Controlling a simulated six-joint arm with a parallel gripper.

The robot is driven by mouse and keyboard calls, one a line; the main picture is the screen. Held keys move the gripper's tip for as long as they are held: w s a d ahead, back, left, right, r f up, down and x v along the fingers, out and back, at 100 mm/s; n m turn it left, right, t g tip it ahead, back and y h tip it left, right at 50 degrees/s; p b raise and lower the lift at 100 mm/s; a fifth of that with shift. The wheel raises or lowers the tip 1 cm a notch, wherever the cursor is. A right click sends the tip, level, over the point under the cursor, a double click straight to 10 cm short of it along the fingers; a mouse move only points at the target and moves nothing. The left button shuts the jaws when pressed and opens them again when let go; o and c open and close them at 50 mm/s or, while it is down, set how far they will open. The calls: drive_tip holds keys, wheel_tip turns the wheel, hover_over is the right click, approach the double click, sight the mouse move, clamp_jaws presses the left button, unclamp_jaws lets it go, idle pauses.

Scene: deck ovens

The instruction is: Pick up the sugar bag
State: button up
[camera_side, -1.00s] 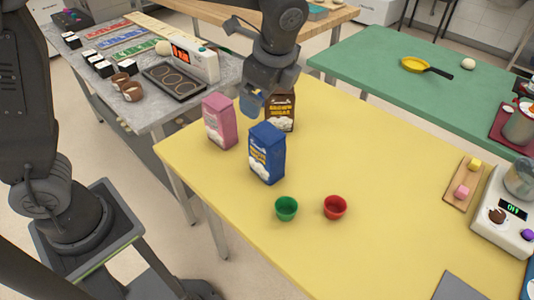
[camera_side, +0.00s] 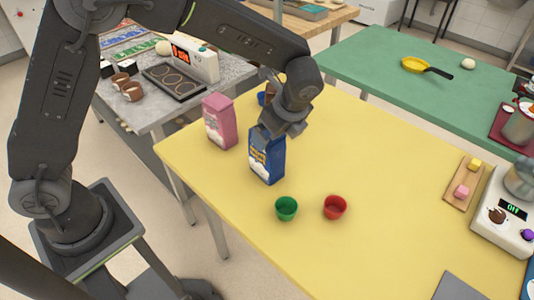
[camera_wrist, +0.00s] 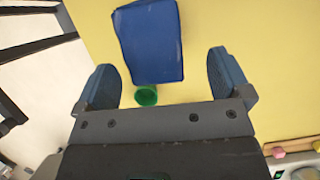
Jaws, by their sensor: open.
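A blue bag (camera_side: 267,158) stands upright on the yellow table; my gripper covers its top in the side view. A pink bag (camera_side: 220,122) stands to its left. The lettering is too small to tell which holds sugar. My gripper (camera_side: 272,116) is at the top of the blue bag, its fingers partly hidden. In the wrist view my gripper (camera_wrist: 166,78) is open, and the blue bag (camera_wrist: 150,38) lies ahead, roughly between the finger lines. I cannot tell whether they touch.
A green cup (camera_side: 286,208) and a red cup (camera_side: 335,207) stand in front of the blue bag. A board with small blocks (camera_side: 462,184) and a scale (camera_side: 505,215) are at the right. The middle of the yellow table (camera_side: 390,150) is clear.

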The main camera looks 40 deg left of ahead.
drive_tip(key=a+f, duration=0.1)
drive_tip(key=f, duration=0.1)
drive_tip(key=a+f, duration=0.2)
drive_tip(key=shift+s+a, duration=0.1)
drive_tip(key=shift+s, duration=0.05)
clamp_jaws()
idle(0.9)
